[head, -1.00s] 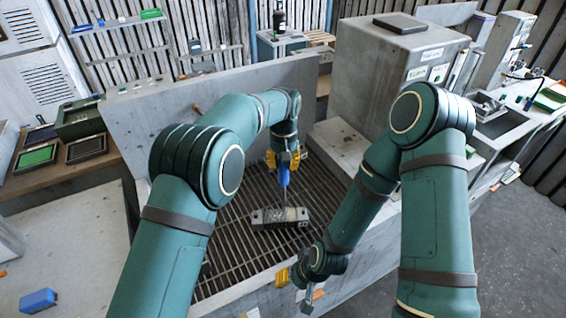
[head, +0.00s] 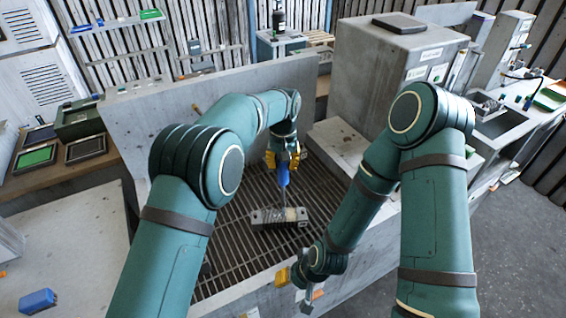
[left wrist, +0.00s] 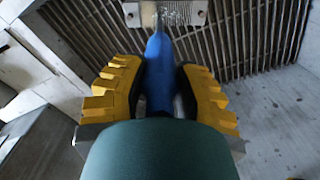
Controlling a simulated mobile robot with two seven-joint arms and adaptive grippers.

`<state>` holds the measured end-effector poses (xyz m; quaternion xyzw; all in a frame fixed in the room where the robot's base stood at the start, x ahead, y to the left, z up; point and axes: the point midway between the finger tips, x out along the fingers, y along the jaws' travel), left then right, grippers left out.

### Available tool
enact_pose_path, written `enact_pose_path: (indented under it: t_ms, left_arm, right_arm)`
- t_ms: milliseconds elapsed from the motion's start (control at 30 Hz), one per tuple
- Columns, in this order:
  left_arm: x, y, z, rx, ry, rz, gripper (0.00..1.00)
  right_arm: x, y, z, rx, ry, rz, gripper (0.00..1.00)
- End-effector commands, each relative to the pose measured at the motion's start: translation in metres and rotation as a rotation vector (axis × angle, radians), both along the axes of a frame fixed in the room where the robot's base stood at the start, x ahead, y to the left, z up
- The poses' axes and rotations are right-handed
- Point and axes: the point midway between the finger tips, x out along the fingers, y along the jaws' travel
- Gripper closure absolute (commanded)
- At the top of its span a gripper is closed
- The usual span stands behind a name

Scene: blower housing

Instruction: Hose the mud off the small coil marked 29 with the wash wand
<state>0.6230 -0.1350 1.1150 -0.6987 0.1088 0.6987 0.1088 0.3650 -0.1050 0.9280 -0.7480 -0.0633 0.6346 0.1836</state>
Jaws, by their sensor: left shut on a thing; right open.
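The small coil (head: 281,218) is a grey block lying on the slatted grate of the wash bay; its mark is too small to read. It also shows at the top of the left wrist view (left wrist: 166,13). My left gripper (head: 283,166) is shut on the blue wash wand (head: 284,178), whose thin tip points down at the coil. In the left wrist view the yellow fingers (left wrist: 160,88) clasp the wand's blue body (left wrist: 158,70) from both sides. My right gripper (head: 297,290) is open and empty, low by the bay's front wall.
The slatted grate (head: 240,262) has concrete walls around it, with a tall back wall (head: 215,100). A big grey cabinet (head: 385,75) stands to the right. A blue block (head: 38,300) lies on the left worktop.

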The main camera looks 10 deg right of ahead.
Motion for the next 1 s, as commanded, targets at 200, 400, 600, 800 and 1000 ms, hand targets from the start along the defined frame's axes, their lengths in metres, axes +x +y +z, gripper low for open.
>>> enact_pose_path:
  t_ms: [200,400,600,800,1000]
  left_arm:
    - [-0.001,-0.007,0.000,0.000,0.000,-0.001,1.00]
    - [-0.002,-0.018,0.000,-0.001,-0.002,-0.001,1.00]
    - [-0.003,-0.027,0.000,0.000,0.000,-0.001,1.00]
    - [-0.003,-0.028,0.001,0.000,-0.001,0.000,1.00]
    - [-0.003,-0.028,0.001,-0.001,-0.001,0.000,1.00]
  right_arm:
    - [0.000,0.000,0.000,0.000,0.000,0.000,0.53]
    - [0.000,0.000,0.000,0.000,0.000,0.000,0.53]
    - [0.000,0.000,0.000,0.000,0.000,0.000,0.53]
    - [0.000,0.000,0.000,0.000,0.000,0.000,0.53]
    - [0.000,0.000,0.000,0.000,0.000,0.000,0.53]
